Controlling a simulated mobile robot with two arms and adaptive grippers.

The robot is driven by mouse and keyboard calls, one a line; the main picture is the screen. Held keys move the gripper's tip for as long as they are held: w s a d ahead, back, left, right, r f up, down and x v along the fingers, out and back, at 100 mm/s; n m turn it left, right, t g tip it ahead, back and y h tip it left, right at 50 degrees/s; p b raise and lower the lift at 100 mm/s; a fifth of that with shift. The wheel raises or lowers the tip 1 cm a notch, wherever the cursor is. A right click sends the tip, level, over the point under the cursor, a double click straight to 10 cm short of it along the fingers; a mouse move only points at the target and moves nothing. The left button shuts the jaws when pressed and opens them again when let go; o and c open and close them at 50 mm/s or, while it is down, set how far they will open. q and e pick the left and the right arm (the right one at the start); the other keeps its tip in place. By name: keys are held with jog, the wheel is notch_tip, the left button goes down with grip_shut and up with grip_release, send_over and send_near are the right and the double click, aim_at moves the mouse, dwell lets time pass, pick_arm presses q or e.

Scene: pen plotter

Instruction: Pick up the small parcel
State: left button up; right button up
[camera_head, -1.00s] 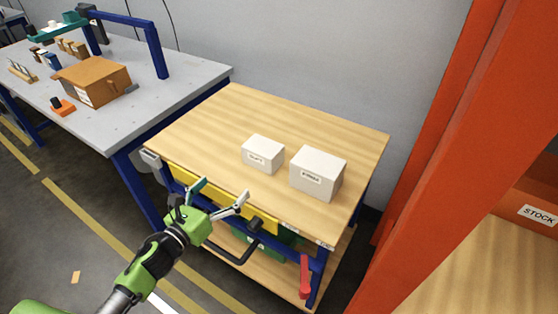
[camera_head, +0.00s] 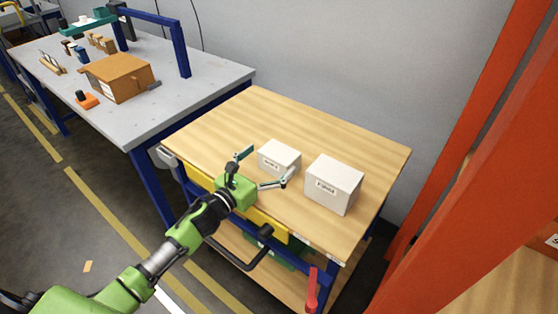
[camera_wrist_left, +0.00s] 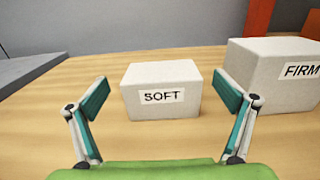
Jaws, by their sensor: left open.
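The small parcel (camera_head: 279,156) is a white box on the wooden top of a cart. In the left wrist view the small parcel (camera_wrist_left: 161,90) carries a label reading SOFT. My left gripper (camera_head: 264,169) is open, with its fingers at the near side of the small parcel. In the left wrist view the open fingers of my left gripper (camera_wrist_left: 165,100) stand to either side of the parcel's front, and the parcel shows between them. They do not appear to touch it. My right gripper is in neither view.
A larger white box (camera_head: 333,184) stands just right of the small parcel; its label in the left wrist view (camera_wrist_left: 284,75) reads FIRM. The wooden cart top (camera_head: 240,115) is clear behind and left. A grey workbench (camera_head: 190,95) with a brown box (camera_head: 121,78) stands left. An orange post (camera_head: 470,130) rises right.

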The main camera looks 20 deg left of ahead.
aim_at(279, 152)
pick_arm(q)
jog(key=x, duration=0.4)
jog(key=shift+w+d, duration=0.1)
jog(key=shift+w, duration=0.05)
jog(key=c, duration=1.4)
jog(key=shift+c, duration=0.2)
jog(key=shift+r, duration=0.15)
